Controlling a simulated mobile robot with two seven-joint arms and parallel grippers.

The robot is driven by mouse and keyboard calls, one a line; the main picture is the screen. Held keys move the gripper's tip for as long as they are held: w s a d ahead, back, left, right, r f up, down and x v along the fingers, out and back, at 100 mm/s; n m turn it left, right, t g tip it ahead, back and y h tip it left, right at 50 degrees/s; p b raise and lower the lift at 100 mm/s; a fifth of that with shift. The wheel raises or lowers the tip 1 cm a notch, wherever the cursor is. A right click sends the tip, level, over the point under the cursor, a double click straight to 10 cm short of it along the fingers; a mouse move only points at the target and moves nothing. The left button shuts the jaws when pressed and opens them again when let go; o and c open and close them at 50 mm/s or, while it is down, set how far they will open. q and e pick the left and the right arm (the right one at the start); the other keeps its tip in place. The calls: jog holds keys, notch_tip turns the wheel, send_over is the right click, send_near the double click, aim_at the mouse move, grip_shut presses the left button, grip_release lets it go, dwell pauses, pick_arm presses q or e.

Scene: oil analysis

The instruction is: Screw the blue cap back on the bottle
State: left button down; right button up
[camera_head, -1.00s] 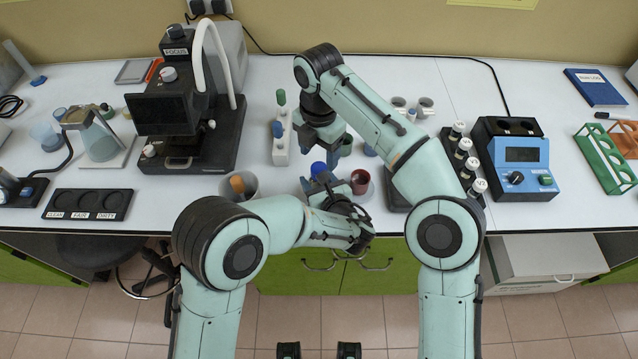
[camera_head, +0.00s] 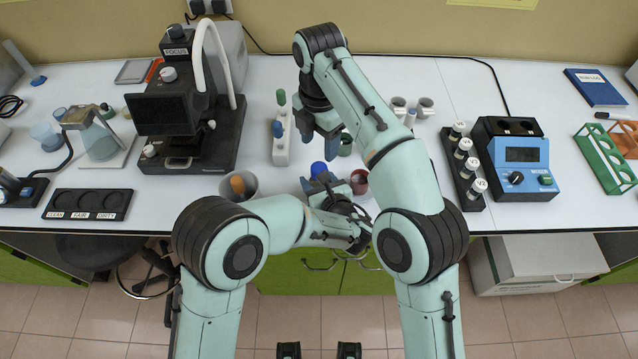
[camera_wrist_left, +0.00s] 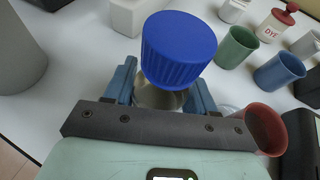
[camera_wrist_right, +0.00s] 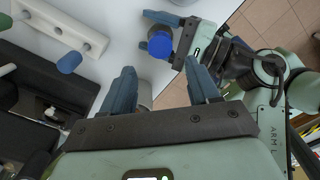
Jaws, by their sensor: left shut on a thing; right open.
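The blue cap (camera_head: 318,169) sits upright on top of the bottle in the head view. In the left wrist view the ribbed blue cap (camera_wrist_left: 178,48) covers the bottle's top, and a little of the clear bottle (camera_wrist_left: 160,97) shows below it. My left gripper (camera_head: 322,188) is shut on the bottle below the cap, near the table's front edge. My right gripper (camera_head: 316,138) is open and empty, behind the cap in the head view. In the right wrist view the cap (camera_wrist_right: 160,44) lies beyond the open fingers, apart from them.
A white rack (camera_head: 281,150) with coloured handles stands left of my right gripper. A green cup (camera_head: 346,148) and dark red cup (camera_head: 359,181) stand close to the right. A grey container with an orange item (camera_head: 238,186) is left of the bottle. A black vial rack (camera_head: 473,203) stands farther right.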

aim_at(319, 167)
jog(key=shift+f, duration=4.05)
jog(key=c, duration=1.1)
jog(key=shift+o, duration=0.2)
jog(key=m, duration=0.9)
jog(key=shift+a+m, duration=0.15)
jog(key=shift+m, duration=0.25)
jog(key=o, duration=1.2)
jog(key=shift+c, duration=0.2)
